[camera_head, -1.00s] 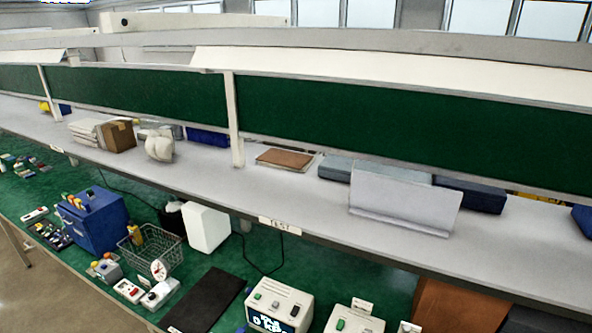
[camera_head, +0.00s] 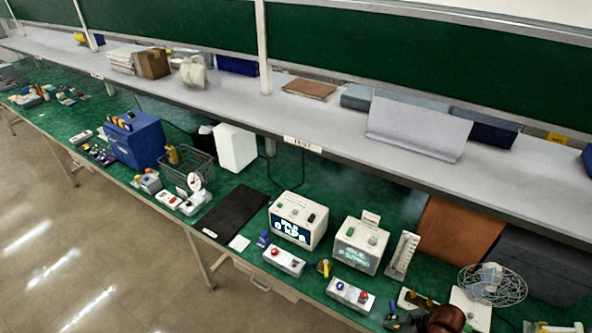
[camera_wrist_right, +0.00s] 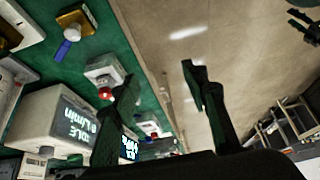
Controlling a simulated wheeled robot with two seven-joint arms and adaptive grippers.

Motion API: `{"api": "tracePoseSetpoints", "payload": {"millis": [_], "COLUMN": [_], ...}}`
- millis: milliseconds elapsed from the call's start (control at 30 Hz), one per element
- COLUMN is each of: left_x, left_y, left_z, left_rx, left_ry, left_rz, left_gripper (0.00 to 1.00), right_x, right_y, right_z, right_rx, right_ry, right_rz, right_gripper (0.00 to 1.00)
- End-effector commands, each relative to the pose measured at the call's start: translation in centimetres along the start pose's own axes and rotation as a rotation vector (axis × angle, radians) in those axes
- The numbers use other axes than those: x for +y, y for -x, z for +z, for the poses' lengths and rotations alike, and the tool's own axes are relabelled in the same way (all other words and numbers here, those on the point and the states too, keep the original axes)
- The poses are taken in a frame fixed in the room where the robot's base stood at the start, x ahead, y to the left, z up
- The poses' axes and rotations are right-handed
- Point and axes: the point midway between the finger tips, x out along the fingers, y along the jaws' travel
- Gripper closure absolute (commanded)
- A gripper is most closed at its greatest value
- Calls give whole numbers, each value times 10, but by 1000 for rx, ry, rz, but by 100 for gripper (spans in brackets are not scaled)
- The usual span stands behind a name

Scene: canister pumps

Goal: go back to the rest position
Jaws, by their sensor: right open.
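Two white pump boxes stand on the green bench in the head view. The left pump (camera_head: 298,218) has a lit blue display. The right pump (camera_head: 360,243) has a greyish display. In the right wrist view, a pump box (camera_wrist_right: 48,118) shows "IDLE" and "L/min", and another lit display (camera_wrist_right: 128,147) shows partly behind a finger. My right gripper (camera_wrist_right: 160,85) is open and empty, its two dark fingers apart above the bench edge and floor.
Two red-button control boxes (camera_head: 285,262) (camera_head: 350,295) sit along the front edge. A grey shelf (camera_head: 330,125) runs above. The floor (camera_head: 70,240) in front is clear.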

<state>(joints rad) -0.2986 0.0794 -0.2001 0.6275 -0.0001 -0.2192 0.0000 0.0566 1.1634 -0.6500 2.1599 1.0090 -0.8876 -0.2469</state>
Motion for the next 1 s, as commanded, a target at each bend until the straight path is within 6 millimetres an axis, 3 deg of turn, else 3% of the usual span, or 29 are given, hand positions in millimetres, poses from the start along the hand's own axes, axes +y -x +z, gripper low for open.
{"api": "tracePoseSetpoints", "payload": {"millis": [267, 600, 767, 1000], "left_x": [-1, 0, 0, 0], "left_y": [-1, 0, 0, 0], "left_z": [-7, 14, 9, 6], "left_rx": [6, -20, -14, -10], "left_ry": [-2, 2, 1, 0], "left_rz": [-1, 0, 0, -1], "left_gripper": [60, 60, 60, 60], "right_x": [-27, -59, -65, -77], "right_y": [-15, -16, 3, 34], "right_z": [-17, -33, -10, 44], "right_rx": [26, 56, 25, -59], "right_ry": [-18, -173, -370, -628], "right_rz": [10, 120, 235, 362], "right_gripper": [59, 59, 59, 59]}}
